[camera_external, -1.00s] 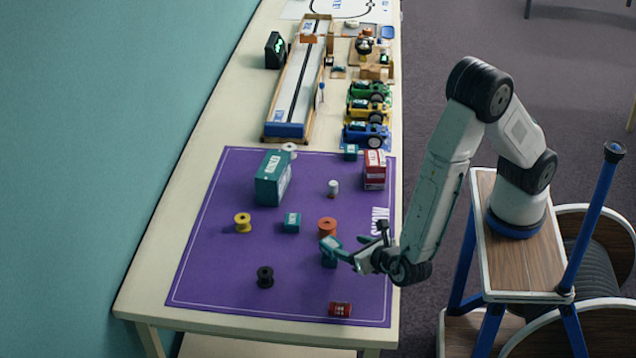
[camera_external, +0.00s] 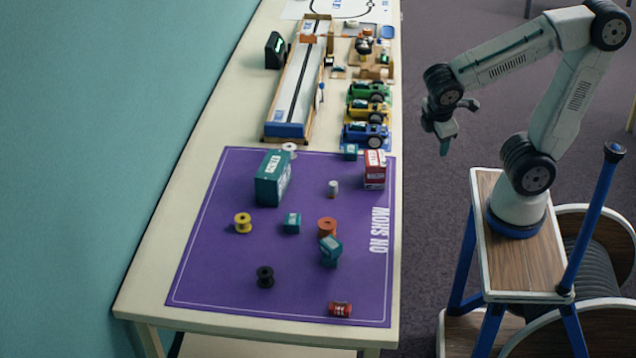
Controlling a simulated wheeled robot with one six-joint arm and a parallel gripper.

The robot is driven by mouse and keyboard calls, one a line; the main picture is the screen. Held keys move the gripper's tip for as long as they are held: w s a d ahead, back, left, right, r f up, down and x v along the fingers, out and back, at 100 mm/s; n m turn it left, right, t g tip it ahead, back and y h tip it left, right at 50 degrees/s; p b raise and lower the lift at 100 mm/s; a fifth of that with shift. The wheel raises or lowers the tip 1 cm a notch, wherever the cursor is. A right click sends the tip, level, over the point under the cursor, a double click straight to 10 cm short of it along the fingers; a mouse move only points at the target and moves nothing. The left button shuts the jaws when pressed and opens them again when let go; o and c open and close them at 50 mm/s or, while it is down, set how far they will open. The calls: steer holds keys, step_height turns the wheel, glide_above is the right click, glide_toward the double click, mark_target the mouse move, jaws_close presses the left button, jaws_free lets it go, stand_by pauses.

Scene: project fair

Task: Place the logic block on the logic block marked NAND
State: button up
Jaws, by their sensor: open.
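Two small teal logic blocks stand stacked on the purple mat (camera_external: 210,270). The upper logic block (camera_external: 331,244) sits turned at an angle on top of the lower logic block (camera_external: 329,262). Another teal logic block with a white label (camera_external: 291,222) stands alone to their left, and a small teal block (camera_external: 350,152) is at the mat's far edge. The block lettering is too small to read, so I cannot tell which is marked NAND. My gripper (camera_external: 445,145) is open and empty, raised off the table's right side, well away from the stack.
An orange spool (camera_external: 327,226) is close behind the stack. A black spool (camera_external: 265,277), yellow spool (camera_external: 243,223), red can (camera_external: 340,309), teal box (camera_external: 272,178) and red box (camera_external: 375,169) stand around the mat. Toy cars (camera_external: 366,135) and a track (camera_external: 297,85) are beyond.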

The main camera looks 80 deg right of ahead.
steer(key=s+a+r+m+t+y, duration=0.2)
steer(key=s+r+m+y, duration=0.1)
steer(key=s+m+y, duration=0.1)
steer(key=shift+s+m, duration=0.5)
steer(key=shift+s, duration=0.75)
stand_by(1.3)
